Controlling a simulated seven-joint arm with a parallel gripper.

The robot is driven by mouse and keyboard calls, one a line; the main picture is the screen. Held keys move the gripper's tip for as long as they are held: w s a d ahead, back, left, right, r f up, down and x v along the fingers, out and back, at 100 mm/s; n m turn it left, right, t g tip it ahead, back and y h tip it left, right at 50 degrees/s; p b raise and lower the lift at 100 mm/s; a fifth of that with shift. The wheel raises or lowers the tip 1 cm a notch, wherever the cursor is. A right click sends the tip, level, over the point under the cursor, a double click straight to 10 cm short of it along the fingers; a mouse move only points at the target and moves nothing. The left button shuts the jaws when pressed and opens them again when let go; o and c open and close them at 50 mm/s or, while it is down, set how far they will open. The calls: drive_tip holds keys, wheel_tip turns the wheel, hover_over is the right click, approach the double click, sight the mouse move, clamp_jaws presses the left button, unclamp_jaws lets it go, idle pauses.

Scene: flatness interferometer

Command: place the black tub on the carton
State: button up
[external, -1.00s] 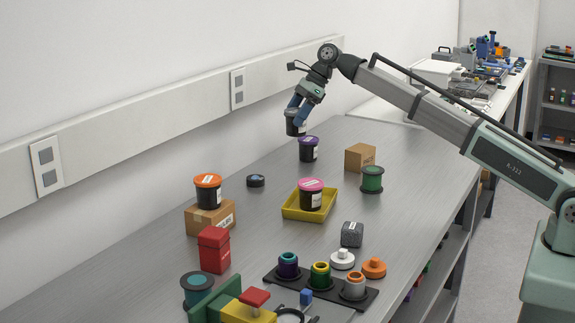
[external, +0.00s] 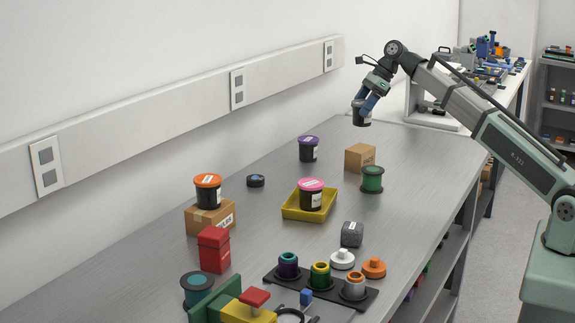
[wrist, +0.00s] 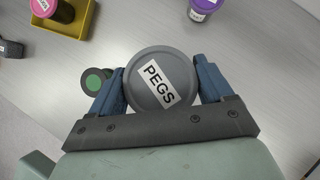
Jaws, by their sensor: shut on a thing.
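My gripper (external: 367,104) is shut on a black tub (external: 361,118) with a dark grey lid, and holds it upright in the air above the far part of the bench. In the wrist view the tub's lid (wrist: 163,88) reads PEGS and lies between the blue fingers of my gripper (wrist: 160,75). A plain brown carton (external: 360,158) stands on the bench below and nearer the camera, its top bare. A second brown carton (external: 210,219) at the left bears a black tub with an orange lid (external: 208,191). Neither carton shows in the wrist view.
A green spool (external: 372,180) stands close beside the plain carton. A purple-lidded tub (external: 309,149) stands to its left. A yellow tray (external: 290,211) holds a pink-lidded tub (external: 311,195). A grey block (external: 352,234) and white and orange knobs lie nearer.

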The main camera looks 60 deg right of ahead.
drive_tip(key=shift+f, duration=3.85)
drive_tip(key=o, duration=1)
drive_tip(key=shift+f, duration=0.1)
drive_tip(key=v, duration=1.2)
drive_tip(key=shift+a, duration=0.1)
